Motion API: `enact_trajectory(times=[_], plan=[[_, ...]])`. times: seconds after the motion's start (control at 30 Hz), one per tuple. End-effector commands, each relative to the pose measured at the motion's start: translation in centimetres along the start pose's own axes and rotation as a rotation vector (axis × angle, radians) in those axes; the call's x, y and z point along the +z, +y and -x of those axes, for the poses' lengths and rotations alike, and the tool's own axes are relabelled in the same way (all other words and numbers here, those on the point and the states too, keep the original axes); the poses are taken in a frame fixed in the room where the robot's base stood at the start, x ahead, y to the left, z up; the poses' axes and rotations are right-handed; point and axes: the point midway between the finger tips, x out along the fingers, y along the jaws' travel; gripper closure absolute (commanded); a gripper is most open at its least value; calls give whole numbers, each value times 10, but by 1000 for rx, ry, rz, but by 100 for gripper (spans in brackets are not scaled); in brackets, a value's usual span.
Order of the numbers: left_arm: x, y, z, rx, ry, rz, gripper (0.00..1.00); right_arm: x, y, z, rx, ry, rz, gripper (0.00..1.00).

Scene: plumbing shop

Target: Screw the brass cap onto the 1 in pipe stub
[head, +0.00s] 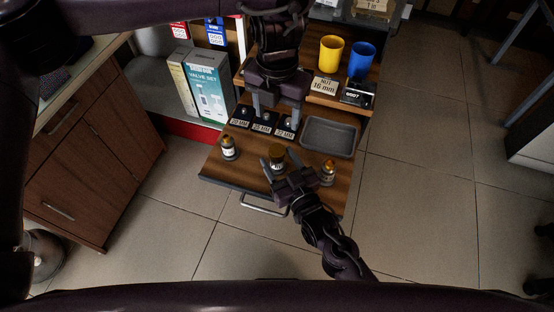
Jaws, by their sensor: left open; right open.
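Three small upright fittings stand along the front of the wooden bench: a left one (229,148), a wider middle one with a brass-coloured top (277,153), and a right one (328,172). Their labels are too small to read, so I cannot tell which is the 1 in stub. I cannot tell whether the brass top is a separate cap. My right gripper (279,165) is open, its fingers pointing at the middle fitting, one on either side of its near part; contact is unclear. My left gripper (275,112) is open, pointing down over the labelled dark spots behind, apparently empty.
Dark spots labelled in mm (240,120) line the bench behind. A grey tray (328,137) lies right of them. A yellow cup (331,54), a blue cup (362,61) and a 16 mm nut sign (325,87) stand on the raised shelf. A valve set box (206,82) stands left.

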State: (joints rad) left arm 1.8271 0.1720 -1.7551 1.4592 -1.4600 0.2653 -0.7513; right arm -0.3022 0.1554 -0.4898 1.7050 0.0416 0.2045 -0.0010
Motion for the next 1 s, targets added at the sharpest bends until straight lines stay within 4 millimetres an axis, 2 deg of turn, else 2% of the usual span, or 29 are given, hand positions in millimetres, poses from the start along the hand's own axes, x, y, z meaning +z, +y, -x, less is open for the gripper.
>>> enact_trajectory(times=[0.17, 0.5, 0.67, 1.0], plan=[[0, 0, 2, 0, 0, 0, 37, 1, 0, 16, 0, -4, 0, 44], [0, 0, 7, 0, 0, 0, 37, 1, 0, 69, -1, -3, 0, 44], [0, 0, 7, 0, 0, 0, 37, 0, 0, 78, -1, -1, -1, 44], [0, 0, 7, 0, 0, 0, 37, 0, 0, 78, 0, 0, 0, 44]])
